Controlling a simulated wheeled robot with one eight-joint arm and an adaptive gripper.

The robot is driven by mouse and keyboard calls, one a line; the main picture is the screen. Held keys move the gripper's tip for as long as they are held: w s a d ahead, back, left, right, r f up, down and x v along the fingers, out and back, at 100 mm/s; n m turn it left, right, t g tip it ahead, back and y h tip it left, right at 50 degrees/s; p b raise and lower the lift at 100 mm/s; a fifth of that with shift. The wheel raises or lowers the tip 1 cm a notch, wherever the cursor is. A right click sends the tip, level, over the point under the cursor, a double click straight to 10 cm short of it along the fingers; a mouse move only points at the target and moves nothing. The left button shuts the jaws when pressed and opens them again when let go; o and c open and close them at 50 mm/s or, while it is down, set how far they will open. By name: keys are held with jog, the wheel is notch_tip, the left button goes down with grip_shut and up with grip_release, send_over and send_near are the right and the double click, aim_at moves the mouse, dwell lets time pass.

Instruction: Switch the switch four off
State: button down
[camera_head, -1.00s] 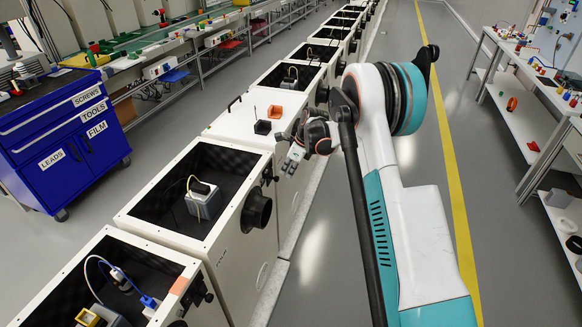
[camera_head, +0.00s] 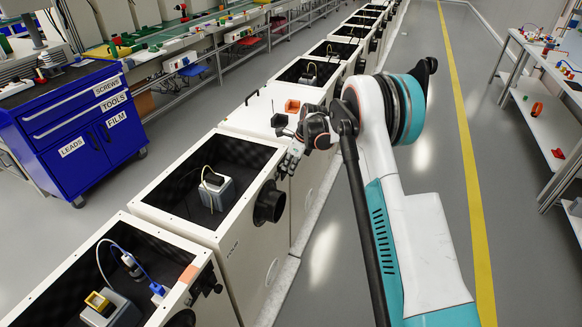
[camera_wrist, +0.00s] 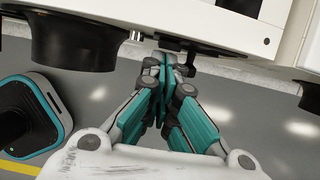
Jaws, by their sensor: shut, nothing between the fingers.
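A white open-topped cabinet (camera_head: 234,258) with small, hard-to-read lettering on its front, possibly "FOUR", stands left of my arm. My gripper (camera_head: 290,165) is at this cabinet's far front corner, partly covering the small dark knobs there. In the wrist view my gripper (camera_wrist: 165,62) is shut and empty, its fingertips close below the white cabinet front. A small silver part, perhaps a toggle switch (camera_wrist: 136,36), sticks out just left of the fingertips. A dark stem (camera_wrist: 190,52) shows just right of them. I cannot tell whether the fingers touch either, or the switch's position.
A large black round port (camera_head: 270,203) juts from the cabinet front; a similar black cylinder (camera_wrist: 75,45) is left of the fingers in the wrist view. More cabinets (camera_head: 308,72) run in a row. The aisle floor (camera_head: 430,150) to the right is clear.

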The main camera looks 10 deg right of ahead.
jog(key=shift+w+a+r, duration=0.15)
jog(key=shift+a, duration=0.1)
jog(key=shift+r+p, duration=0.45)
jog(key=shift+r, duration=0.3)
jog(key=shift+d, duration=0.1)
